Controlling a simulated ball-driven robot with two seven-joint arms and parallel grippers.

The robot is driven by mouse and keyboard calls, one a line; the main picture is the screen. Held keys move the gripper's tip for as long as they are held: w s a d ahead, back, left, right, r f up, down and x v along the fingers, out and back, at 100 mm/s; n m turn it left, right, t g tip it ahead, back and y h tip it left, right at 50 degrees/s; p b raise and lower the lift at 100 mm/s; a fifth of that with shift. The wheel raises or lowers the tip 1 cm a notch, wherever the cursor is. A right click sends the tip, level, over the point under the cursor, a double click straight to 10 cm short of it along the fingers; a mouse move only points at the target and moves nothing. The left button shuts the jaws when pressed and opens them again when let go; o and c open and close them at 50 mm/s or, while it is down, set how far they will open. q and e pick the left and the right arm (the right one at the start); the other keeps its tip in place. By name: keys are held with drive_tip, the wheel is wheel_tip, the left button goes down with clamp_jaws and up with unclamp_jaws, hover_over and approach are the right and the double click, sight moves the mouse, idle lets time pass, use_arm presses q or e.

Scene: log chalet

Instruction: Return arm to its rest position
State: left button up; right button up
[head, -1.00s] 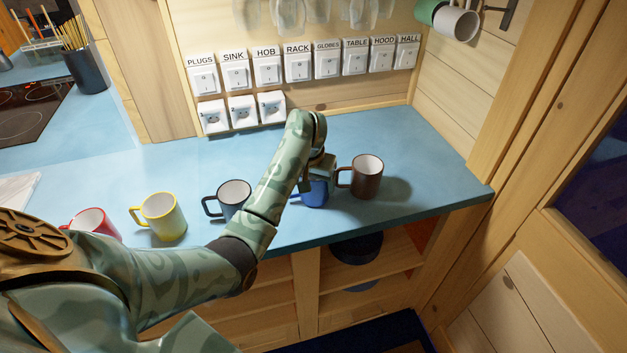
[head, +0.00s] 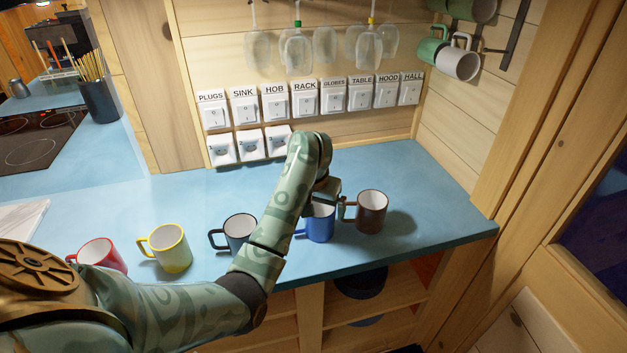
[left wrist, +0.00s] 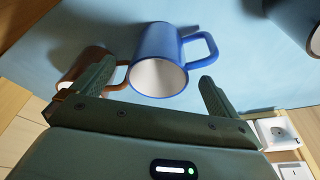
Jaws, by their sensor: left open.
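My left arm reaches over the blue counter (head: 438,215). Its gripper (head: 334,198) is just behind and above the blue mug (head: 320,226), partly hidden by the wrist. In the left wrist view the gripper (left wrist: 158,78) is open, with its two fingers apart. The blue mug (left wrist: 160,45) shows between and beyond the fingers, its handle to the right, and it stands on the counter. The brown mug (head: 371,215) stands right of the blue one; in the left wrist view it is partly behind the left finger. My right gripper is not in view.
A dark mug (head: 238,238), a yellow mug (head: 172,252) and a red mug (head: 100,257) stand left along the counter. Labelled switches (head: 305,97) and sockets line the back wall. Glasses (head: 297,50) hang above. The counter's right end is clear.

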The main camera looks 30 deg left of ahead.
use_arm(q)
drive_tip(key=p+v, duration=0.4)
drive_tip(key=v, duration=0.7)
